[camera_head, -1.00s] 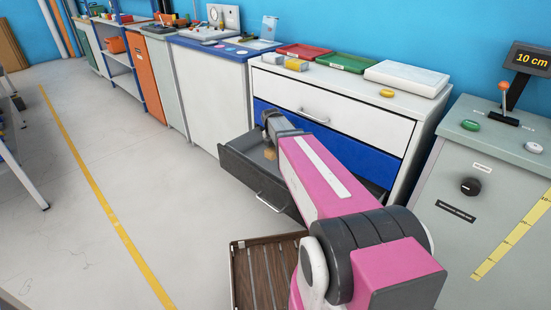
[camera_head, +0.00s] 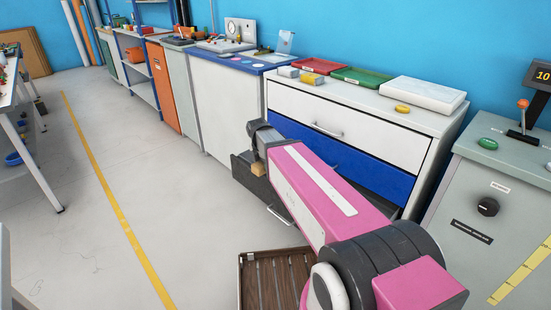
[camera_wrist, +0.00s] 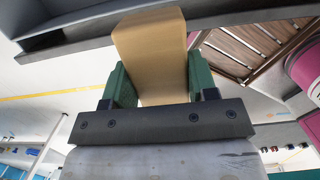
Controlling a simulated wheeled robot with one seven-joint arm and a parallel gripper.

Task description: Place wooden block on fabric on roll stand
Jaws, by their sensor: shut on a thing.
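My gripper (camera_wrist: 152,88) is shut on a wooden block (camera_wrist: 152,45), with its green fingers on both sides of the block in the wrist view. The gripper fingers are hidden there by my arm. I cannot make out the fabric or the roll stand for certain in either view.
The drawer unit (camera_head: 337,105) carries a red tray (camera_head: 318,65), a green tray (camera_head: 362,77) and a white slab (camera_head: 424,94). A brown slatted crate (camera_head: 262,282) stands on the floor. A grey cabinet (camera_head: 492,190) is at right.

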